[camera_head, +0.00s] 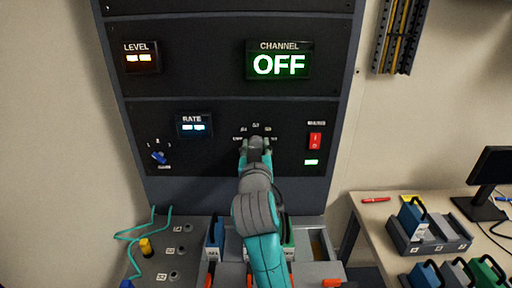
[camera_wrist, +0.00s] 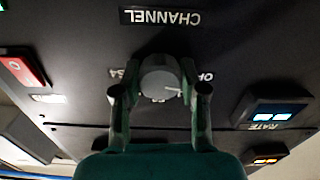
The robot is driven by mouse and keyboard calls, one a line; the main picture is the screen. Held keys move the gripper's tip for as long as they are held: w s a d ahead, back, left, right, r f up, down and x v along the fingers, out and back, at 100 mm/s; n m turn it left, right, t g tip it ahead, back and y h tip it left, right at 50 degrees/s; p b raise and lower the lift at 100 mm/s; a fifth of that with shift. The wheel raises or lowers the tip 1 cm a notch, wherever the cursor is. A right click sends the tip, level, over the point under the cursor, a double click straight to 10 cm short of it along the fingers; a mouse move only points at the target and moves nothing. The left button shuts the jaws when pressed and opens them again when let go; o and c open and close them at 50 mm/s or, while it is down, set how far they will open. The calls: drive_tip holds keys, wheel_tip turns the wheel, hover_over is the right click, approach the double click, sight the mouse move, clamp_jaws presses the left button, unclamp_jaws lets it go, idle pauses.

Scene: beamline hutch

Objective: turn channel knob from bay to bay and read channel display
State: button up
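The channel knob (camera_wrist: 160,78) is a round grey knob on the black panel, with a white pointer mark. In the wrist view, which is upside down, the mark points toward the side of a partly hidden label beginning "O". My gripper (camera_wrist: 160,75) has one finger on each side of the knob, seemingly touching it. In the head view my gripper (camera_head: 256,147) is at the panel and hides the knob and part of its ring of labels. The channel display (camera_head: 279,62) above reads "OFF" in lit white-green letters.
The panel also carries a level display (camera_head: 140,58), a rate display (camera_head: 194,126), a blue knob (camera_head: 159,157) and a red rocker switch (camera_head: 315,141). Below are blue-handled modules and a teal cable (camera_head: 128,236). A side table with a crate (camera_head: 402,242) stands right.

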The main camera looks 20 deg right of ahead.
drive_tip(key=c, duration=0.4)
drive_tip(key=m, duration=0.4)
drive_tip(key=shift+m, duration=1.8)
drive_tip(key=o, duration=1.2)
drive_tip(key=shift+c, duration=0.2)
